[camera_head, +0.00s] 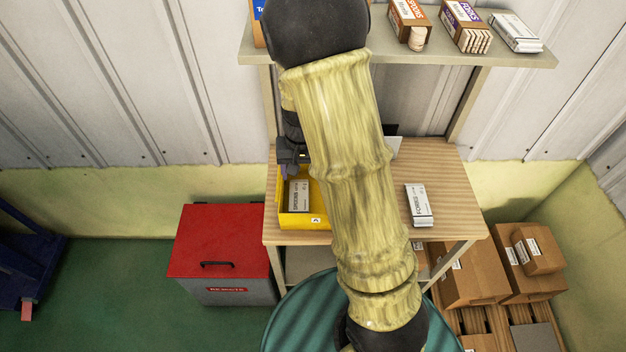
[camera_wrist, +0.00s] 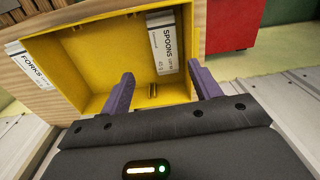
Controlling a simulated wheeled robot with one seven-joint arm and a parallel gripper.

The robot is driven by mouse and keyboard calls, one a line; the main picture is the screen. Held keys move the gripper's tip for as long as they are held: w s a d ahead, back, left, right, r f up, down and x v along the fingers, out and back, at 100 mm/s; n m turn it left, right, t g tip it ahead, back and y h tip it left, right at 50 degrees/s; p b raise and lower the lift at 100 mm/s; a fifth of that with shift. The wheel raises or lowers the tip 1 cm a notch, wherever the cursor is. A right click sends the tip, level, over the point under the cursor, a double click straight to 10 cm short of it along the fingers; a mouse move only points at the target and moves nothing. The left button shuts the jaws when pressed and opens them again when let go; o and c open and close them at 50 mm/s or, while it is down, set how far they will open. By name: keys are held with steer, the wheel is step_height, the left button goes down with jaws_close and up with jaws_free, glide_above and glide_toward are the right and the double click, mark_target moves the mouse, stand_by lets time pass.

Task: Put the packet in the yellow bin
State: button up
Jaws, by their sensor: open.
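The yellow bin (camera_head: 300,221) stands on the left part of the wooden table. A white and grey packet labelled SPOONS (camera_head: 298,195) is inside it. In the wrist view, the bin (camera_wrist: 95,52) fills the middle, and the SPOONS packet (camera_wrist: 162,48) lies against its right side. Another packet, labelled FORKS (camera_head: 418,205), lies on the table right of the bin; it also shows at the left of the wrist view (camera_wrist: 28,65). My gripper (camera_wrist: 161,82) is open over the bin, its purple fingers apart with nothing between them. In the head view my arm partly hides the bin.
A shelf (camera_head: 465,58) above the table holds cutlery boxes and a stack of white packets. A red-lidded box (camera_head: 222,240) stands left of the table. Brown cartons (camera_head: 472,275) sit at the right. The tabletop (camera_head: 445,170) around the FORKS packet is mostly clear.

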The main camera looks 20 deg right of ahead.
steer(key=s+r+n+t, duration=0.2)
steer(key=s+r+n, duration=0.1)
steer(key=s+r, duration=0.5)
steer(key=s, duration=0.3)
steer(key=shift+s+d+r, duration=0.15)
steer(key=shift+s+r, duration=0.15)
steer(key=shift+s, duration=0.1)
